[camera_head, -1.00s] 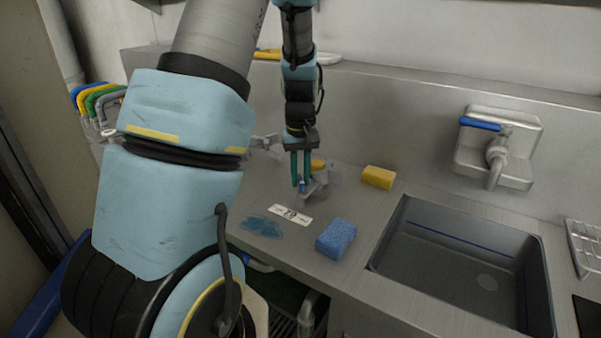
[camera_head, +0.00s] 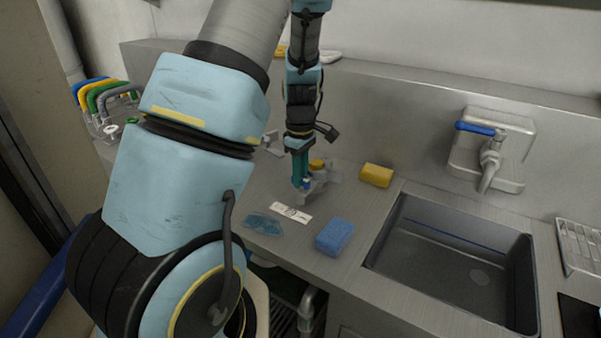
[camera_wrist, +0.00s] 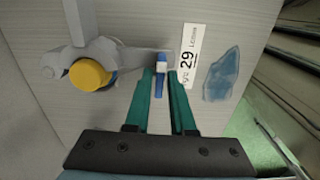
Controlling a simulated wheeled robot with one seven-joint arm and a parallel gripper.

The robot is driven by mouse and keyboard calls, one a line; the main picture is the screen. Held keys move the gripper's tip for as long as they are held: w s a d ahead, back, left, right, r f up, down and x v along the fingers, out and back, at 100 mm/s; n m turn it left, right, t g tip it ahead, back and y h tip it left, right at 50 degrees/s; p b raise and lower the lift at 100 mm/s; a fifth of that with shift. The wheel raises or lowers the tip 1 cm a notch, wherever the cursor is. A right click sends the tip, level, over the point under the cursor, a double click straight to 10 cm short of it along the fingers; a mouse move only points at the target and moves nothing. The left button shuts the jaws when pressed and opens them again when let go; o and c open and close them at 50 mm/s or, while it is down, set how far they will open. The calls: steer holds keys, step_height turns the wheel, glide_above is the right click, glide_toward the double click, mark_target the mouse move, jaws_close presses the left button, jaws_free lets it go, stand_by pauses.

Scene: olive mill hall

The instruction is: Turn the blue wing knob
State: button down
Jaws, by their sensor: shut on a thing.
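The blue wing knob (camera_wrist: 161,80) sits at the end of a grey metal fitting (camera_wrist: 125,57) on the steel counter. In the wrist view its blue wing lies lengthwise between the two teal fingers, with a white part at its far end. My gripper (camera_wrist: 162,84) is shut on the wing, pointing down at the counter. In the head view my gripper (camera_head: 301,184) is at the fitting (camera_head: 318,186), and the fingers hide most of the knob. A yellow round knob (camera_wrist: 89,74) sits on the same fitting, left of the fingers in the wrist view.
A white label (camera_head: 291,212), a blue translucent patch (camera_head: 263,224) and a blue sponge (camera_head: 334,236) lie in front of the fitting. A yellow sponge (camera_head: 377,175) lies to its right, then the sink (camera_head: 450,255) and a blue-levered tap (camera_head: 490,152).

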steer(key=shift+n, duration=0.3)
steer(key=c, duration=0.9)
jaws_free()
steer(key=shift+r, duration=0.1)
step_height(320, 180, up, 11)
steer(key=shift+f+b, duration=0.2)
steer(key=shift+b, duration=0.65)
